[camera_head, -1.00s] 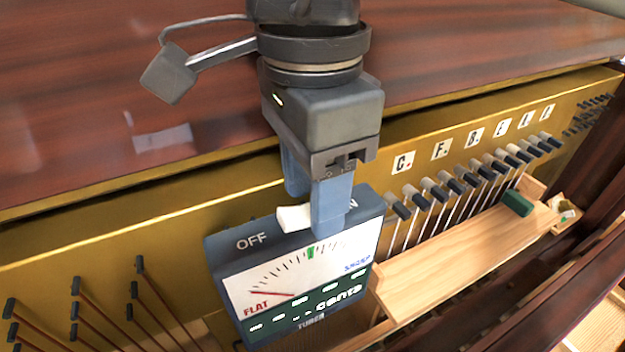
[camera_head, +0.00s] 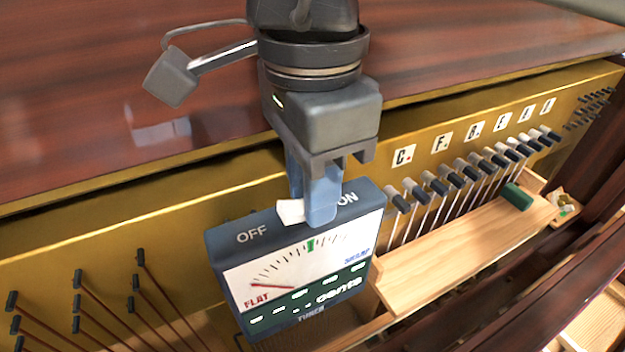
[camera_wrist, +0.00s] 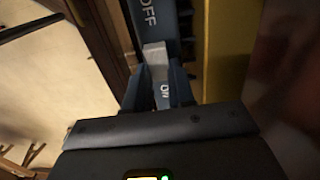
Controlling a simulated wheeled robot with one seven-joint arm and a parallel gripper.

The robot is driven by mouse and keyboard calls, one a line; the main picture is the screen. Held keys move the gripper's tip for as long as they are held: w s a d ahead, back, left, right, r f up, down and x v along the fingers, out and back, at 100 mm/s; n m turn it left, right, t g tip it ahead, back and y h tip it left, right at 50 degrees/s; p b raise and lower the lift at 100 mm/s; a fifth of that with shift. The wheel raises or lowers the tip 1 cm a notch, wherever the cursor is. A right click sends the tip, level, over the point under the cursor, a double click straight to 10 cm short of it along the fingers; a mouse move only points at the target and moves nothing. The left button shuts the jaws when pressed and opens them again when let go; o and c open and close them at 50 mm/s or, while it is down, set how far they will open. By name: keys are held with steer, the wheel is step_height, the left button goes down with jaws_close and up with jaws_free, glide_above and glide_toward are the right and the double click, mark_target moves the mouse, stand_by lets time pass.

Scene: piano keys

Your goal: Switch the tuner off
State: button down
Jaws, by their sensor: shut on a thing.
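The blue tuner (camera_head: 228,262) stands against the gold panel, its dial facing out. The needle points toward FLAT. Its top carries the words OFF at left and ON at right. A white switch (camera_head: 290,211) sits between those words. My gripper (camera_head: 310,207) is shut on the switch from above, and the near blue finger hides part of it.
Dark-tipped pins (camera_head: 470,172) and letter labels line the gold panel (camera_head: 130,210) on the right. A pale wooden block (camera_head: 450,245) lies right of the tuner, with a green piece (camera_head: 517,196) at its far end. More pins stand at the left. The reddish wooden surface (camera_head: 90,90) lies behind.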

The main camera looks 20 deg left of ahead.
steer(key=t+h+b, duration=0.1)
steer(key=b, duration=0.2)
steer(key=shift+s+a+f, duration=0.15)
steer(key=shift+f, duration=0.05)
steer(key=b, duration=0.1)
steer(key=t+h+b, duration=0.1)
steer(key=shift+s+a+r+t+b, duration=0.1)
steer(key=shift+s+a+t+b, duration=0.05)
steer(key=shift+t+b, duration=0.15)
steer(key=shift+r+t+h+b, duration=0.2)
steer(key=shift+t+h+b, duration=0.1)
steer(key=shift+h, duration=0.1)
steer(key=c, duration=1)
jaws_free()
steer(key=shift+o, duration=0.2)
steer(key=b+v, duration=0.1)
steer(key=v, duration=0.7)
steer(key=shift+f, duration=0.1)
